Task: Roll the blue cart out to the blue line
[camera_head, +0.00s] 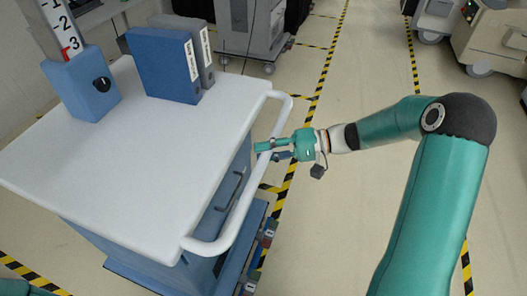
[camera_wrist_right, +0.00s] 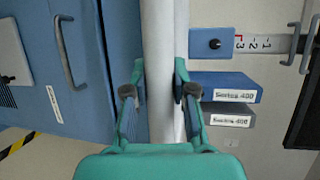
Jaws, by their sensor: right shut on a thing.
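The blue cart (camera_head: 140,165) fills the left of the head view, with a white top, a blue body and a white push handle (camera_head: 239,214) along its right end. My right gripper (camera_head: 268,149) reaches in from the right and is shut on the handle. In the right wrist view, its two fingers (camera_wrist_right: 160,92) are on either side of the white handle bar (camera_wrist_right: 160,35). The cart's blue body (camera_wrist_right: 35,70) shows on the left there. My left gripper is not in view. I see no blue line in these views.
Blue and grey binders (camera_head: 165,68) and a blue box (camera_head: 82,92) with a numbered scale stand on the cart top. Black-and-yellow tape (camera_head: 328,62) marks the floor. A grey cart (camera_head: 250,28) stands behind, and beige equipment (camera_head: 490,40) at the far right. Open floor lies between.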

